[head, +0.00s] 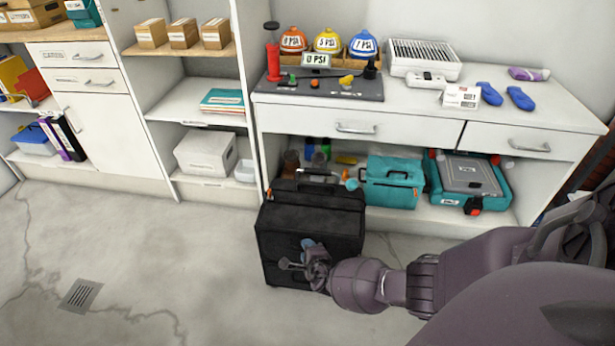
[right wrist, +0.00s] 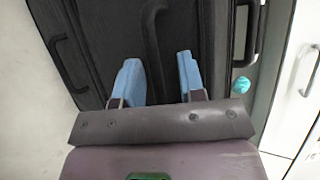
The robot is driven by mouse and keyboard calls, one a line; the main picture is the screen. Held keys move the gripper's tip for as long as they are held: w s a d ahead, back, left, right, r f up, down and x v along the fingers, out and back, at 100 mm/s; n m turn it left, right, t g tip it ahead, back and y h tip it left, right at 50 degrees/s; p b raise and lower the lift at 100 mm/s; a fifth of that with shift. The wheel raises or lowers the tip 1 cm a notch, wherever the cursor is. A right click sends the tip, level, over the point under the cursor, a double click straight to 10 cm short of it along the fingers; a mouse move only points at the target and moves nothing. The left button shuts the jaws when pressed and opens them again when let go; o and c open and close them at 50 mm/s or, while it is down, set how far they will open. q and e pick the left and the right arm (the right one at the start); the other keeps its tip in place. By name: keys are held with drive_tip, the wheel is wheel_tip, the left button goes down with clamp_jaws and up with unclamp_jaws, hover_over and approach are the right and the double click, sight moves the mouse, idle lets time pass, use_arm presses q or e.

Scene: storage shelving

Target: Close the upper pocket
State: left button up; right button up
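A black case (head: 285,240) stands on the concrete floor in front of the white bench. Its dark front fills most of the right wrist view (right wrist: 205,25), with black handles along it. The pockets are too dark to tell apart, and I cannot tell whether the upper one is open or shut. My right gripper (head: 300,258) is low at the front of the case. In the right wrist view its two blue fingertips (right wrist: 160,78) are spread apart. A black curved handle or strap (right wrist: 153,45) shows between and beyond them; contact is unclear. My left gripper is out of view.
Behind the case, the bench's lower shelf (head: 440,217) holds a teal bag (head: 392,190) and a teal and grey case (head: 470,178). White shelving (head: 195,95) stands to the left. The floor (head: 150,250) left of the case is clear, with a drain grate (head: 80,294).

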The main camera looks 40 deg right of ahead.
drive_tip(key=shift+r, duration=0.1)
drive_tip(key=shift+a+r, duration=0.1)
use_arm(q)
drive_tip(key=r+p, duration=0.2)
drive_tip(key=p, duration=0.1)
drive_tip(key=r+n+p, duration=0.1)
drive_tip(key=p, duration=0.1)
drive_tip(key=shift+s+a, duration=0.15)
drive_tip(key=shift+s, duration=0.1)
use_arm(e)
drive_tip(key=v, duration=1)
drive_tip(key=shift+s, duration=0.35)
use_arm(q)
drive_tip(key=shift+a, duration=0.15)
